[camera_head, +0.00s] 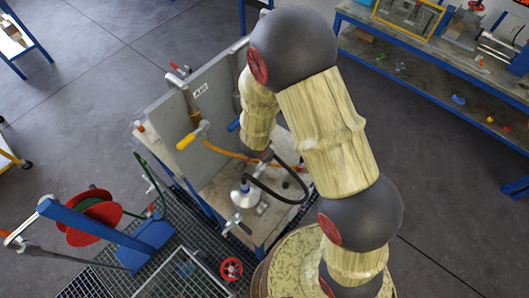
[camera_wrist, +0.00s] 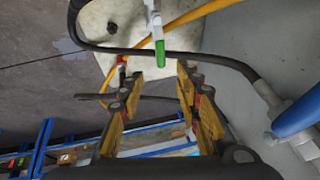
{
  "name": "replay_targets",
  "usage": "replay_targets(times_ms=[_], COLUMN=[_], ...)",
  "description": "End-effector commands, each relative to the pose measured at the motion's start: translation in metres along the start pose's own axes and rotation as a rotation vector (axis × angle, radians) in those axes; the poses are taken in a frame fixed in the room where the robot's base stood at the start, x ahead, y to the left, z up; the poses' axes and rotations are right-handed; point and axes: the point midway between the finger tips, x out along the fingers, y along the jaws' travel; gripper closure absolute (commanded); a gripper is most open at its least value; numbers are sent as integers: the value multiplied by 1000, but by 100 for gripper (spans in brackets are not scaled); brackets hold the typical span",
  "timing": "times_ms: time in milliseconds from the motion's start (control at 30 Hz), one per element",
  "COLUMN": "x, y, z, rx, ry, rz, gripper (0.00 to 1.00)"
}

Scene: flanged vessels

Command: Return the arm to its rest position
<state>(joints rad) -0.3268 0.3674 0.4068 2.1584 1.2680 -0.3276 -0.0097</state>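My arm (camera_head: 326,130) rises from my base at the lower right, bends at a dark upper joint, and reaches down over the workbench (camera_head: 213,190). My gripper (camera_wrist: 160,77) shows in the wrist view with its two yellow-and-black fingers spread apart. I see nothing held between them. In the head view the gripper is small and mostly hidden below the wrist link (camera_head: 257,110).
A grey panel (camera_head: 222,85) with valves and a yellow-handled lever (camera_head: 188,141) stands beside the arm. A black hose (camera_head: 275,192) and an orange hose (camera_wrist: 194,14) run close to the gripper. A hose reel (camera_head: 92,217) stands left.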

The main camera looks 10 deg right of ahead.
Motion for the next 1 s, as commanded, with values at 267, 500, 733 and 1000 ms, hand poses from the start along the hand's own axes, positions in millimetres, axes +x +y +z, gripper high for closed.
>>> replay_targets(times_ms=[267, 500, 733, 1000], x=[0, -1, -40, -101], y=[0, -2, 3, 18], z=[0, 29, 96, 112], rx=[0, -42, -287, -583], ry=[0, -107, -384, -556], rz=[0, -11, -66, -165], gripper=[66, 66, 66, 66])
